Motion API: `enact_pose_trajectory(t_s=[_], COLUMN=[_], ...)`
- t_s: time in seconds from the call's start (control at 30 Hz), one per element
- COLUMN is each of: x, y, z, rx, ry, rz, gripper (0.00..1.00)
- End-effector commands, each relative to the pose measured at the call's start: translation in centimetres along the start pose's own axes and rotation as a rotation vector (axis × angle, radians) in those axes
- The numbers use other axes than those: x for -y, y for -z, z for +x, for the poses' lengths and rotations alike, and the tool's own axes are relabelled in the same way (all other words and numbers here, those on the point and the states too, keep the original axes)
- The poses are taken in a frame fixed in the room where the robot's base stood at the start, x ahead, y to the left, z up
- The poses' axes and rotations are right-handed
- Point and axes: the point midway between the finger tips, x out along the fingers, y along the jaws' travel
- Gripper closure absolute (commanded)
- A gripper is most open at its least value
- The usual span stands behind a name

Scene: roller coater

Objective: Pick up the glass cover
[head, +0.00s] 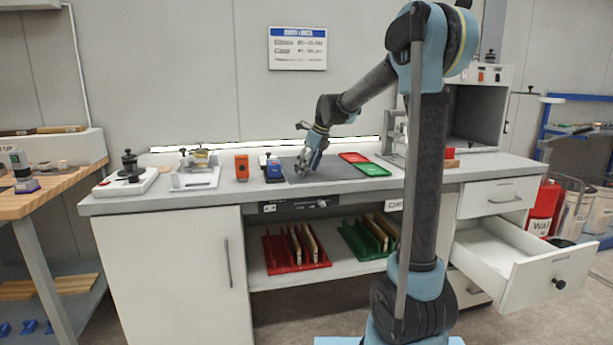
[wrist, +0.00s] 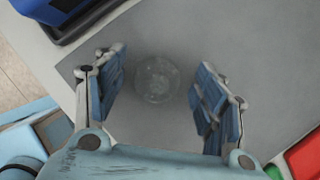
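The glass cover (wrist: 156,80) is a small, clear, round piece lying on a dark grey mat (wrist: 150,28) in the wrist view. My gripper (wrist: 157,88) is open, with one blue-padded finger on each side of the cover and a gap on both sides. How high the fingers are above the mat is hard to tell. In the head view my gripper (head: 303,171) points down over the left part of the grey mat (head: 335,170) on the bench. The cover cannot be made out in the head view.
A blue device (head: 273,168) and an orange one (head: 241,168) stand left of the mat. Red (head: 353,158) and green (head: 372,169) trays lie on its right. A drawer (head: 515,262) hangs open at the right. The mat around the cover is clear.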

Motion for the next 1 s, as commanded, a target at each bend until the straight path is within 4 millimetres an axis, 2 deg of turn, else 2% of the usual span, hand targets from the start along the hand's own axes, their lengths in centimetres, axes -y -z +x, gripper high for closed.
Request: enact_pose_trajectory(t_s=[0.03, 0.17, 0.2, 0.5, 0.63, 1.0], x=[0.0, 0.0, 0.0, 0.0, 0.0, 0.0], y=[0.0, 0.0, 0.0, 0.0, -0.4, -2.7], z=[0.0, 0.0, 0.0, -0.1, -0.9, -6.6], rx=[0.000, 0.000, 0.000, 0.000, 0.000, 0.000], ry=[0.000, 0.000, 0.000, 0.000, 0.000, 0.000], rz=[0.000, 0.000, 0.000, 0.000, 0.000, 0.000], gripper=[0.49, 0.78, 0.81, 0.81, 0.81, 0.81])
